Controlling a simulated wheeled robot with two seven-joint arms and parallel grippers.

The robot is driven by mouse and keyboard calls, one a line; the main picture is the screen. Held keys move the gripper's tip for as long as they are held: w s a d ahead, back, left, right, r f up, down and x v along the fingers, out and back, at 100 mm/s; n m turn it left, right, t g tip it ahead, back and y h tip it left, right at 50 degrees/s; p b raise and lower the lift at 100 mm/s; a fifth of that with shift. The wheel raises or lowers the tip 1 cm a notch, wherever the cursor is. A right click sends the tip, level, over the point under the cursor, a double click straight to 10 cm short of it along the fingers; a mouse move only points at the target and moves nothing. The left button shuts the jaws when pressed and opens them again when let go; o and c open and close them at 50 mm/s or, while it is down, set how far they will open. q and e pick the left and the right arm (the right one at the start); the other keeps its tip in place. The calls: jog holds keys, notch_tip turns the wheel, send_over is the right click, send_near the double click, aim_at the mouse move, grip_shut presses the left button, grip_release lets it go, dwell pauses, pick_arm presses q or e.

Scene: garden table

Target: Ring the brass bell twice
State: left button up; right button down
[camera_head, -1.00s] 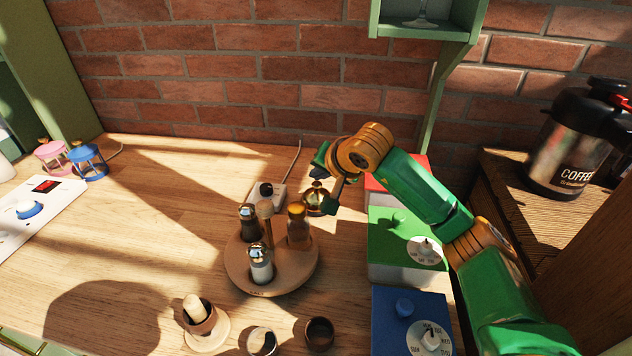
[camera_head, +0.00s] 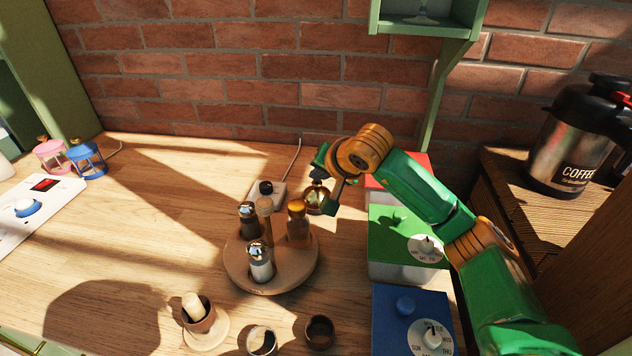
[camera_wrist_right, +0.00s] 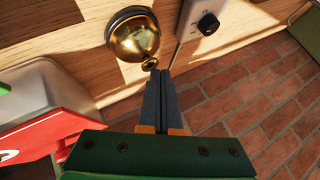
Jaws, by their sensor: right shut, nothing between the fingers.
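The brass bell (camera_head: 315,200) stands on the wooden table near the brick wall, behind the round condiment stand. In the head view my right gripper (camera_head: 322,176) is at the top of the bell and partly hides it. In the right wrist view the bell (camera_wrist_right: 133,36) shows as a shiny dome with a small knob. The shut, empty fingertips of my right gripper (camera_wrist_right: 156,75) are right by that knob; I cannot tell whether they touch it. My left gripper is not in view.
The round wooden stand (camera_head: 238,270) with several shakers is in front of the bell. Red, green (camera_head: 390,268) and blue (camera_head: 388,340) boxes line the right side under my arm. A small white box with a black knob (camera_head: 266,188) sits left of the bell. The table's left middle is clear.

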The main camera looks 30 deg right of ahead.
aim_at(318, 185)
dwell(0.7)
jog(key=shift+r+p, duration=0.35)
jog(key=shift+p, duration=0.15)
notch_tip(318, 185, up, 6)
jog(key=p, duration=0.5)
dwell(2.1)
